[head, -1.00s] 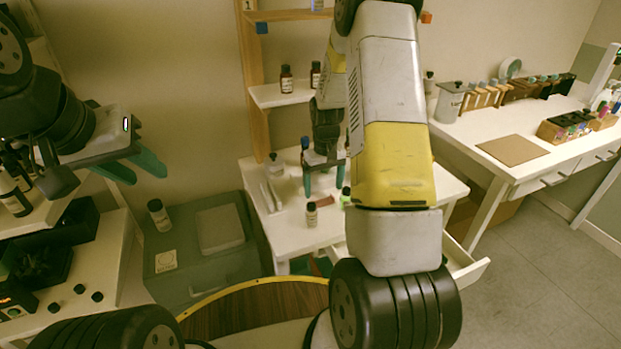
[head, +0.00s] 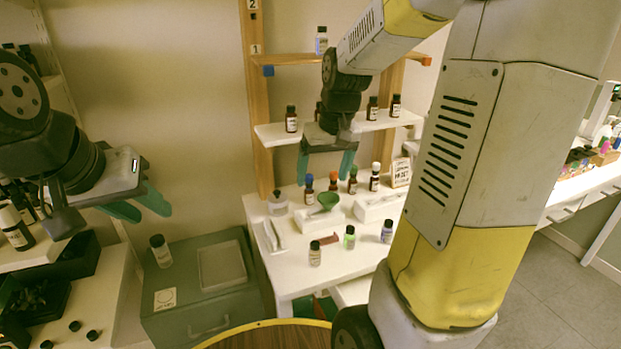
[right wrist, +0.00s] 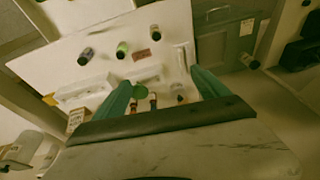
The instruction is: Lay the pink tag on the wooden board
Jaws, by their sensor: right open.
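A small flat reddish-pink tag (head: 328,239) lies on the white table, among small bottles. It also shows in the right wrist view (right wrist: 141,55). My right gripper (head: 325,173) is open and empty in the air above the back of the white table, in front of the shelf. In the right wrist view its open fingers (right wrist: 160,80) have only air between them, and the tag is beyond and apart from them. My left gripper (head: 153,214) is open and empty at the left, above the grey-green cabinet. The wooden board on the right-hand bench is hidden now, behind my right arm.
Bottles stand around the tag, including a green-lit one (head: 349,238) and a brown one (head: 315,254). A green funnel (head: 328,200) and a row of bottles stand behind. The shelf (head: 272,133) holds more bottles. A grey-green cabinet (head: 190,322) stands left.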

